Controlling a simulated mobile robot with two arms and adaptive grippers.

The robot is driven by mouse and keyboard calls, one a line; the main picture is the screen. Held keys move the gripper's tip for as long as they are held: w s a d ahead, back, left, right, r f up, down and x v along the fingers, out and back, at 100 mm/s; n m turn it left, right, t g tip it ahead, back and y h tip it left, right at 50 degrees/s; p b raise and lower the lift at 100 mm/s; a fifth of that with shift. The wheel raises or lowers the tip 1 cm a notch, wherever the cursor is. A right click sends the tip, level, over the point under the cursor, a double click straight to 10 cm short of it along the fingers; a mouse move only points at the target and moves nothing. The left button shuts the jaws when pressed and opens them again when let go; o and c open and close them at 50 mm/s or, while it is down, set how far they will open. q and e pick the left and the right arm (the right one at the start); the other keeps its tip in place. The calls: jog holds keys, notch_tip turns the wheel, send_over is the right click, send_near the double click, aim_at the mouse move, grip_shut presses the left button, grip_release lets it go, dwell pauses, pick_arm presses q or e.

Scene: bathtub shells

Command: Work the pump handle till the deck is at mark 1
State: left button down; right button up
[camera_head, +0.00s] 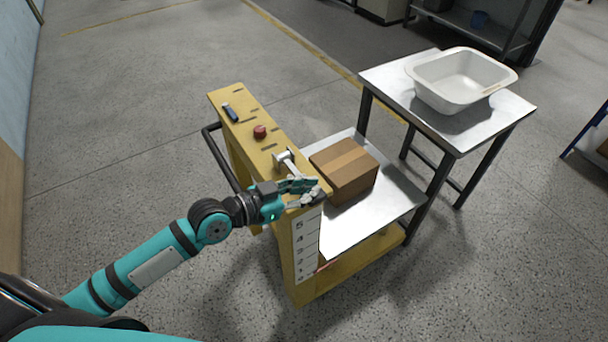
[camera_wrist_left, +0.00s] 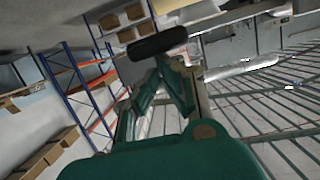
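The yellow lift (camera_head: 285,250) carries a steel deck (camera_head: 395,200) with a cardboard box (camera_head: 344,170) on it. Its post has a white scale (camera_head: 306,245) numbered 1 to 5, 1 lowest. The deck's near corner sits beside the lower part of the scale; I cannot read its exact mark. A silver lever (camera_head: 285,160) stands on the yellow top. My left gripper (camera_head: 312,191) is just in front of it. In the left wrist view a black grip (camera_wrist_left: 158,42), seemingly the pump handle's, lies at the fingertips; whether they clasp it is unclear. My right gripper is not in view.
A red button (camera_head: 260,132) and a dark blue-black item (camera_head: 230,112) are on the yellow top. A black push bar (camera_head: 222,160) is on its left. A steel table (camera_head: 395,78) with a white tub (camera_head: 460,80) stands behind the deck. Floor at left is clear.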

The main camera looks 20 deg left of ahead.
pick_arm(q)
jog(key=shift+s+d+f+m+b, duration=0.1)
jog(key=shift+f+m+b, duration=0.2)
jog(key=shift+f, duration=0.65)
jog(key=shift+f+b, duration=0.3)
jog(key=shift+f, duration=0.3)
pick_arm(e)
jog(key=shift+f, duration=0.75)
pick_arm(q)
jog(key=shift+s+d+f, duration=0.1)
notch_tip(320, 180, up, 4)
jog(key=p, duration=0.4)
jog(key=shift+d+r, duration=0.15)
jog(key=shift+r, duration=0.1)
jog(key=b+v, duration=0.2)
jog(key=v, duration=0.8)
jog(key=shift+s+d+b, duration=0.25)
jog(key=shift+b, duration=0.1)
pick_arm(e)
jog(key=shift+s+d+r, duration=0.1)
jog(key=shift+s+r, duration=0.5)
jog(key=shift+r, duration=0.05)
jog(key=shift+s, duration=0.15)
